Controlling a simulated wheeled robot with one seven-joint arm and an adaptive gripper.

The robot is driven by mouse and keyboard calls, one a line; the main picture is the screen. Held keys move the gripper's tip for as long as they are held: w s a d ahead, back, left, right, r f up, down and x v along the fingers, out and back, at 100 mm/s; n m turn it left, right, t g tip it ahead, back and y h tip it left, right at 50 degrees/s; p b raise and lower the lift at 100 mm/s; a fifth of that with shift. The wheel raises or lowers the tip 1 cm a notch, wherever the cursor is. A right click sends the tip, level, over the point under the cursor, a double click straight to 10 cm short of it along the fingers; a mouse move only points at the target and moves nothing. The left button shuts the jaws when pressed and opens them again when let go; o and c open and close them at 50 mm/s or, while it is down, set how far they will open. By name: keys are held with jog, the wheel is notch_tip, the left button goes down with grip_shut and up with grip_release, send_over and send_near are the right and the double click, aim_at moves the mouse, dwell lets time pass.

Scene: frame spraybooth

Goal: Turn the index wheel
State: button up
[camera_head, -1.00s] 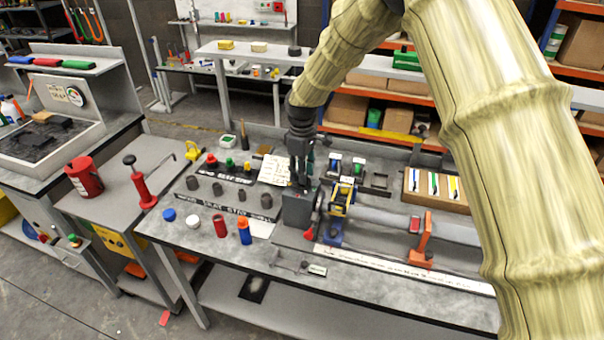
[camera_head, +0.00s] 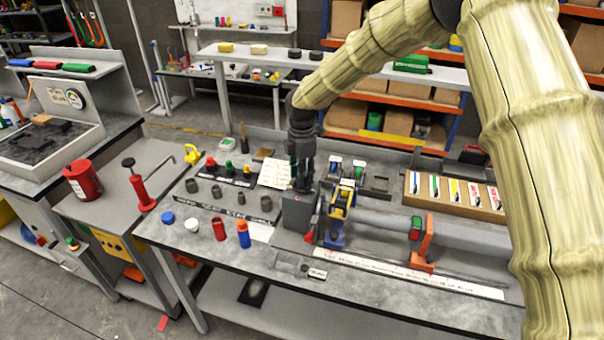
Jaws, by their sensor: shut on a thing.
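The index wheel (camera_head: 323,207) appears to be the thin dark disc beside the grey headstock block (camera_head: 297,212) on the middle workbench. A blue and yellow fixture (camera_head: 339,205) stands just right of it. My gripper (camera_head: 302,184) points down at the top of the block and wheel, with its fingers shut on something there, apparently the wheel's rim. The fingertips and the exact grip are too small and partly hidden to see clearly. The wheel's turned position cannot be read.
A grey tube (camera_head: 385,221) runs right from the fixture to an orange stand (camera_head: 422,246). A red bottle (camera_head: 219,228) and a blue bottle (camera_head: 243,234) stand front left. Dark cups (camera_head: 215,191) and coloured knobs (camera_head: 229,165) are behind them.

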jog(key=shift+n, duration=1.1)
jog(key=o, duration=1.1)
jog(key=shift+c, duration=0.2)
jog(key=shift+r, duration=0.1)
notch_tip(320, 180, up, 12)
